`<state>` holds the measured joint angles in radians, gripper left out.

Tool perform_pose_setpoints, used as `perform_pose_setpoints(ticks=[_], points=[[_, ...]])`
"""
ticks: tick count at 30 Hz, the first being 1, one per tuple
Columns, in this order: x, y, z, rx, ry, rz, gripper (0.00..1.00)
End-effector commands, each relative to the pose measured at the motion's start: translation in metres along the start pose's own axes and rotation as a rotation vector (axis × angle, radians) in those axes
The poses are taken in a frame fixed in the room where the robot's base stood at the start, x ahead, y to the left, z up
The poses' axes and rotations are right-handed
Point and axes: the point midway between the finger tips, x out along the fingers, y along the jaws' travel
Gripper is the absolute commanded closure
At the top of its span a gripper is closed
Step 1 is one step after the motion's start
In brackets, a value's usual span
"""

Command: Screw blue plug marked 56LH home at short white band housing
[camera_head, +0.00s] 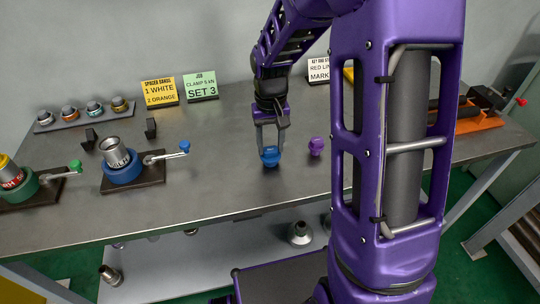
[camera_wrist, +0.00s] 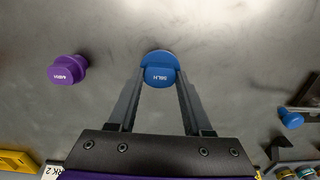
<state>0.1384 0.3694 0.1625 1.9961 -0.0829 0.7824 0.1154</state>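A blue plug (camera_head: 270,157) is at my fingertips, low over or on the grey table. My gripper (camera_head: 271,148) points down, one finger on each side of the knob. In the wrist view the fingers (camera_wrist: 160,80) lie close along its sides; I cannot tell whether they press on it. A silver housing (camera_head: 114,151) with a pale lettered band stands in a blue vise (camera_head: 123,174) at the left. I cannot tell whether its band is the short white one.
A purple plug (camera_head: 316,146) stands just right of the blue one. A green vise (camera_head: 18,192) holds a red-banded housing (camera_head: 11,175) at far left. A rack (camera_head: 85,117) of small parts and signs (camera_head: 160,92) stand behind. Table between plug and blue vise is clear.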

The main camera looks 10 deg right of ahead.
Motion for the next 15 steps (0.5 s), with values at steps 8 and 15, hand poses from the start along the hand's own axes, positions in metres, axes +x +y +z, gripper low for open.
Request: perform_pose_setpoints(ticks=[8,15], points=[[-0.0004,-0.0001,-0.0002,0.000,0.001,0.000,1.00],[-0.0082,-0.0001,-0.0003,0.000,0.001,0.000,1.00]])
